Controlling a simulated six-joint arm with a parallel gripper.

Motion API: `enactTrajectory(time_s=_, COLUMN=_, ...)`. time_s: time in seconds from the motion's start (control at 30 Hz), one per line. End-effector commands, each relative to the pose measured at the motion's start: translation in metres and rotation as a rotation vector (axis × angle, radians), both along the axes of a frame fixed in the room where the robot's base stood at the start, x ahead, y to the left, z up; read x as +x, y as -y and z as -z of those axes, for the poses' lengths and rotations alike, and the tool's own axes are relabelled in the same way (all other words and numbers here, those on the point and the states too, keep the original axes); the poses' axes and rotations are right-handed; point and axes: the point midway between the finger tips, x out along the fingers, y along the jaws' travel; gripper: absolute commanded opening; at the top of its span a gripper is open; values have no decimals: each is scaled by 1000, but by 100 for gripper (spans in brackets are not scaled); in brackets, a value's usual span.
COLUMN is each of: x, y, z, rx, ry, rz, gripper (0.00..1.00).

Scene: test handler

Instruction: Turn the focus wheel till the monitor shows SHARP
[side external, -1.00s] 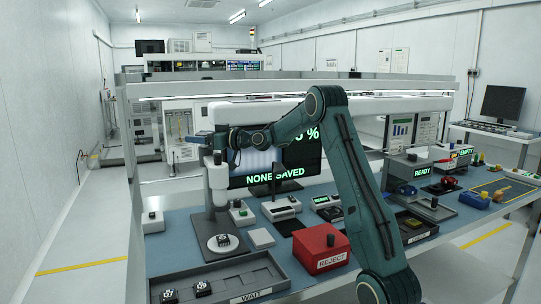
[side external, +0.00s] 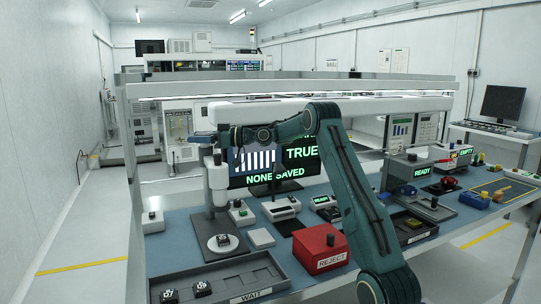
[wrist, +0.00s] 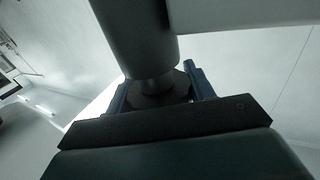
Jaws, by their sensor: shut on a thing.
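The monitor (side external: 300,170) stands behind the microscope (side external: 217,185). Its screen shows crisp white bars, the green word TRUE and NONE SAVED below. My forearm covers its upper part, so any text there is hidden and I see no SHARP. My gripper (wrist: 158,88) is at the upper part of the microscope. In the wrist view its blue fingers stand on both sides of the dark focus wheel (wrist: 160,84), shut on it. A small dark part (side external: 223,240) lies on the microscope's round white stage.
A red REJECT box (side external: 318,250) stands right of the microscope. A grey WAIT tray (side external: 225,280) with small dark parts is in front. Small devices stand behind the box, and a READY display (side external: 421,172) is at the right.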

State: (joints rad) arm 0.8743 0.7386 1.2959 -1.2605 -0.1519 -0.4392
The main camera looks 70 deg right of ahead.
Motion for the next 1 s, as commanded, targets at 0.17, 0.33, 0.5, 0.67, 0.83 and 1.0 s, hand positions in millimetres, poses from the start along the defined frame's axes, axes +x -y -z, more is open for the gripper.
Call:
enactTrajectory(time_s=0.17, x=0, y=0, z=0, rx=0, ry=1, rz=-30, gripper=30)
enactTrajectory(time_s=0.33, x=0, y=0, z=0, rx=0, ry=1, rz=-32, gripper=30)
enactTrajectory(time_s=0.5, x=0, y=0, z=0, rx=-1, ry=1, rz=-32, gripper=63)
enactTrajectory(time_s=0.67, x=-1, y=0, z=0, rx=-1, ry=0, rz=-32, gripper=75)
enactTrajectory(time_s=0.83, x=-1, y=0, z=0, rx=-1, ry=0, rz=-32, gripper=75)
enactTrajectory(time_s=1.0, x=-5, y=2, z=0, rx=0, ry=-1, rz=-30, gripper=75)
